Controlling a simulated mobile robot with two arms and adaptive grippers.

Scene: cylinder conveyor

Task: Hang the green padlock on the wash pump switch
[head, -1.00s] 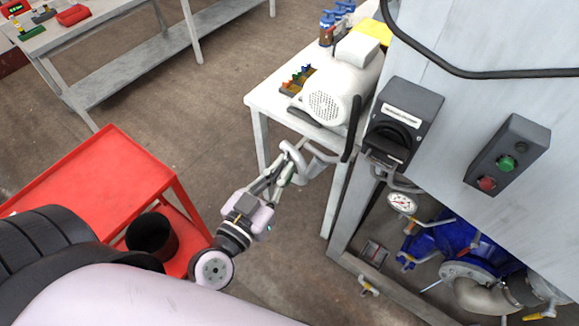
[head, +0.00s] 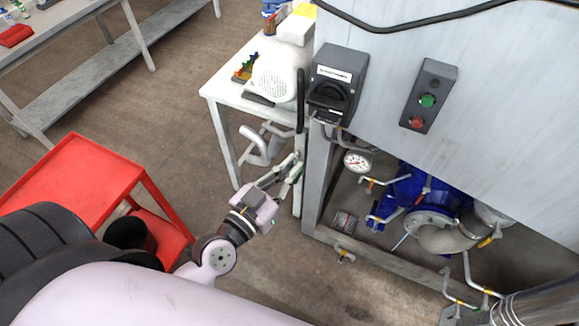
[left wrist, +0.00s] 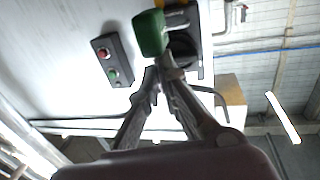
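The green padlock (left wrist: 150,34) shows at the fingertips of my left gripper in the left wrist view. The left gripper (left wrist: 160,72) has its fingers closed together at the padlock's near end, and their exact contact is hard to see. In the head view my left gripper (head: 293,165) is low and left of the wash pump switch, and the padlock cannot be made out clearly. The switch (head: 338,80) is a dark grey box with a black rotary handle and a white label. In the left wrist view the switch (left wrist: 187,50) lies behind and right of the padlock, apparently apart from it.
A control box (head: 428,97) with green and red buttons is on the grey panel (head: 500,110). A pressure gauge (head: 357,160) and a blue pump (head: 410,190) are below. A white table (head: 215,95) stands behind my gripper, and a red cart (head: 75,180) at left.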

